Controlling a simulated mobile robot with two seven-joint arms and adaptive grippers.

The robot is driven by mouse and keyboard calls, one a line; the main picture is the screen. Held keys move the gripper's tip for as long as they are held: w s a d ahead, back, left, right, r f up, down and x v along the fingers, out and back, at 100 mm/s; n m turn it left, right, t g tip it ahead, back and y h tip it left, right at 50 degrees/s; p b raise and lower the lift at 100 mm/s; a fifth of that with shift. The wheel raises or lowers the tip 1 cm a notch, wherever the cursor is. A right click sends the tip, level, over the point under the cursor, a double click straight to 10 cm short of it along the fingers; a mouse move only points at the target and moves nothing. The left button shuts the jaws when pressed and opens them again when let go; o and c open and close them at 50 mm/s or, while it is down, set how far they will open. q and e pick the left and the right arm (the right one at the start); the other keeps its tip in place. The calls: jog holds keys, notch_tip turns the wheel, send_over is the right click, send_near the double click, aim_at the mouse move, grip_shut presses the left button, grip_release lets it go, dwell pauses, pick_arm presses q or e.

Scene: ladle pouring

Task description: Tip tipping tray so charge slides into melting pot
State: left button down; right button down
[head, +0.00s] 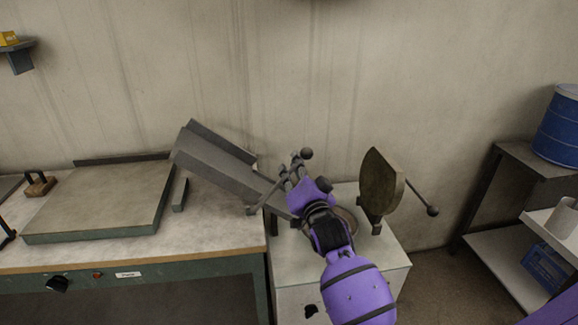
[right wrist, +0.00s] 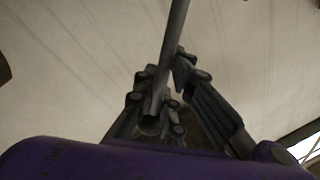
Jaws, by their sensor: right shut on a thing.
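The grey tipping tray (head: 222,166) is steeply tilted in the head view, its left end raised and its right end low beside the melting pot. My right gripper (head: 290,178) is at the tray's lower right end, shut on a thin bar with a dark ball end (head: 306,153), which looks like the tray's handle. In the right wrist view the fingers (right wrist: 162,95) close around this grey bar (right wrist: 172,50). The melting pot (head: 347,222) shows only as a round rim, mostly hidden behind my right arm. I see no charge. My left gripper is out of view.
The pot's round lid (head: 382,182) stands open to the right, with a ball-ended handle (head: 432,211) sticking out. A workbench (head: 230,235) with a flat slab (head: 100,200) is at left. A shelf with a blue drum (head: 560,130) is at right.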

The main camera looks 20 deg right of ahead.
jog(key=shift+d+r, duration=0.3)
jog(key=shift+r, duration=0.15)
jog(key=c, duration=1.8)
grip_release()
jog(key=shift+d, duration=0.1)
jog(key=shift+s+f, duration=0.1)
jog(key=shift+f, duration=0.15)
jog(key=shift+s+f, duration=0.1)
jog(key=shift+s, duration=0.15)
jog(key=s+a+f, duration=0.1)
jog(key=s, duration=1)
jog(key=shift+s+a, duration=0.2)
jog(key=shift+a, duration=0.1)
jog(key=shift+f, duration=0.1)
